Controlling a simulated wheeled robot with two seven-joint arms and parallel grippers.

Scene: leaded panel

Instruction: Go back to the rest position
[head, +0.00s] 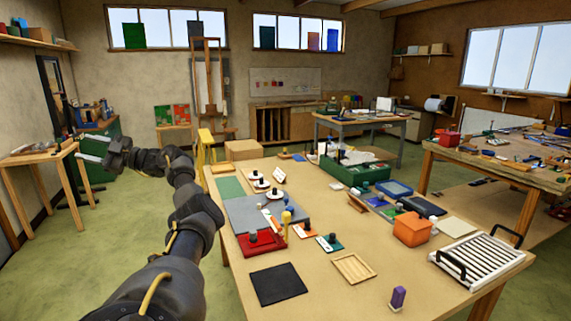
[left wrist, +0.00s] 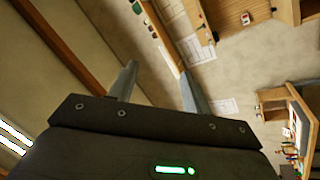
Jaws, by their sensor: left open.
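My left arm reaches in from the lower left of the head view. Its gripper (head: 93,148) is held up in the air to the left of the worktable, with its fingers apart and empty. In the left wrist view the two fingers of the gripper (left wrist: 158,88) stand wide apart with nothing between them. My right gripper is in neither view. The worktable (head: 335,290) carries a grey board (head: 245,214), coloured pieces with dark knobs and a red tray (head: 262,244).
A green crate (head: 345,172), an orange box (head: 411,230) and a white slatted rack with black handles (head: 480,262) stand on the table's right half. A small wooden side table (head: 38,156) stands behind my left gripper. Green floor (head: 130,215) lies clear beside the worktable.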

